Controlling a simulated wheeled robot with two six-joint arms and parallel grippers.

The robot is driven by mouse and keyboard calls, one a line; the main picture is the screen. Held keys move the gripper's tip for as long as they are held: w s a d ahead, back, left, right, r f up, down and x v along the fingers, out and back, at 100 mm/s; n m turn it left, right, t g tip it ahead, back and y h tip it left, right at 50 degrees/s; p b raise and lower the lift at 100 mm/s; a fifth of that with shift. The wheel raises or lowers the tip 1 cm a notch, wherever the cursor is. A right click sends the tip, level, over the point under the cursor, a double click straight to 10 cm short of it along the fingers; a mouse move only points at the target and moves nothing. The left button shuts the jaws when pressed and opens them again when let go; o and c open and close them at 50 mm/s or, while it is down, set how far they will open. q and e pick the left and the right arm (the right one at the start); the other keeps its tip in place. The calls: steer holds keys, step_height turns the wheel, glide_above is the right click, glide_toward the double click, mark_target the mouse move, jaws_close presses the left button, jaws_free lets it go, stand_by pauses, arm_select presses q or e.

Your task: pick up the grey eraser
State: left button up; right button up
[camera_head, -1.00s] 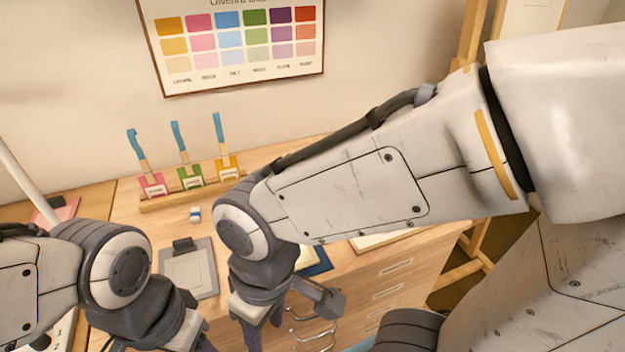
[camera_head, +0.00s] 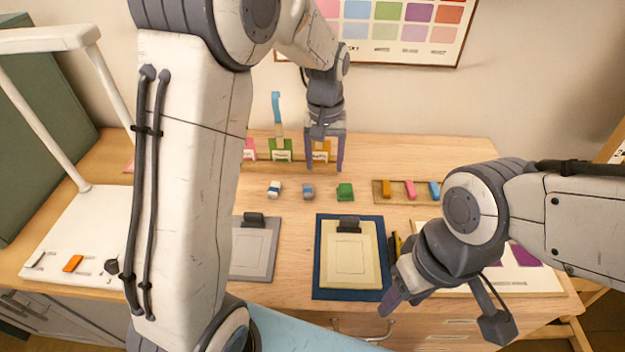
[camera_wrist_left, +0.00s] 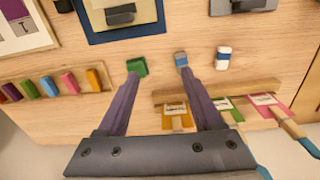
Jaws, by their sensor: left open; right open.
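A small grey-blue eraser (camera_head: 308,191) lies on the wooden table between a white eraser with a blue band (camera_head: 274,189) and a green block (camera_head: 345,191). My left gripper (camera_head: 325,167) is open and empty, pointing down above the table behind these pieces, near the brush rack. In the left wrist view the grey-blue eraser (camera_wrist_left: 181,59) shows by one fingertip of the left gripper (camera_wrist_left: 159,74), and the green block (camera_wrist_left: 137,66) by the other; contact cannot be told. My right gripper (camera_head: 393,298) is open at the table's front, right of the blue-backed clipboard.
A tray of coloured sticks (camera_head: 400,200) lies to the right. A grey clipboard (camera_head: 238,262) and a blue-backed clipboard (camera_head: 318,285) lie in front. Bare tabletop surrounds the erasers.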

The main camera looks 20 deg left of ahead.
arm_select(q)
steer(key=n, duration=0.2)
glide_above(308, 188)
steer(key=f, duration=0.6)
steer(key=shift+w+a+f+p, duration=0.1)
steer(key=shift+w+f+p, duration=0.1)
steer(key=shift+w+p, duration=0.2)
steer(key=shift+s+f+p, duration=0.15)
steer(key=shift+f+p, duration=0.05)
steer(key=shift+f, duration=0.75)
steer(key=shift+s+f+p, duration=0.2)
steer(key=shift+f+p, duration=0.05)
steer(key=shift+f, duration=0.75)
steer(key=shift+s+f+p, duration=0.15)
steer(key=shift+f+p, duration=0.05)
steer(key=shift+f, duration=0.75)
jaws_close()
